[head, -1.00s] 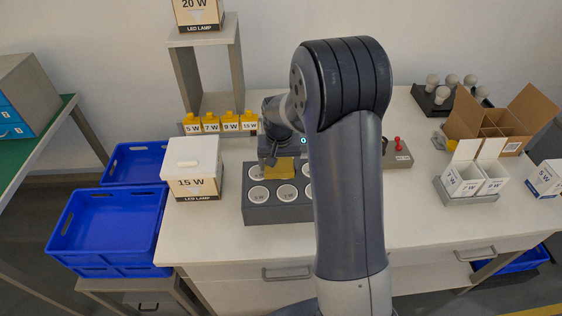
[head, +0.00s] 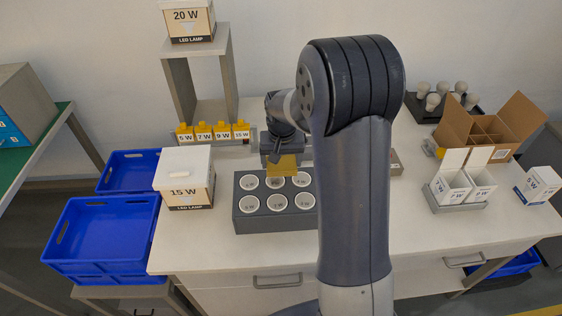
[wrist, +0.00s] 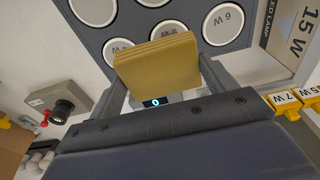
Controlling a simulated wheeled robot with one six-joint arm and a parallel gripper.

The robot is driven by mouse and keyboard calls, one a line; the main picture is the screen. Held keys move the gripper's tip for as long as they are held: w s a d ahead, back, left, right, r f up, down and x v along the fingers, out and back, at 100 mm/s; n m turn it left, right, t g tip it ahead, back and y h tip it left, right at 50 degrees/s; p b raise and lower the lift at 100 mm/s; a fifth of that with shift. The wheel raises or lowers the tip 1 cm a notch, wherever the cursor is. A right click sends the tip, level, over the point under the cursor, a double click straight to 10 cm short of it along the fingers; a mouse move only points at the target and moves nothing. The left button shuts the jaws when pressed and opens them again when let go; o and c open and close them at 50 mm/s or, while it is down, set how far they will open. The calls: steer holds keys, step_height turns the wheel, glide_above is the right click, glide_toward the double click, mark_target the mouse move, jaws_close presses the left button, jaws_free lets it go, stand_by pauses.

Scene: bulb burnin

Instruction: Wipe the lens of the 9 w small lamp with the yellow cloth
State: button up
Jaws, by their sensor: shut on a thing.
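My gripper (head: 282,157) is shut on the yellow cloth (head: 285,166), which hangs as a flat folded pad over the back row of the grey lamp tray (head: 275,224). In the wrist view the yellow cloth (wrist: 158,64) sits between the fingers and overlaps part of a round white lens. The tray holds several small round lamps with white lenses. One lens (wrist: 223,22) in the wrist view bears a mark that looks like 6 W, possibly a 9 seen turned. I cannot tell for sure which lens is the 9 W one. My arm hides the tray's right end.
A 15 W box (head: 184,182) stands left of the tray. Yellow-topped labelled pieces (head: 213,132) line up behind it. Blue crates (head: 104,235) are at the left. At the right are an open carton (head: 484,130), white boxes (head: 461,187) and bulbs (head: 440,97).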

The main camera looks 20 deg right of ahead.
steer(key=shift+r+p, duration=0.8)
steer(key=shift+r, duration=0.7)
steer(key=shift+s+f, duration=0.1)
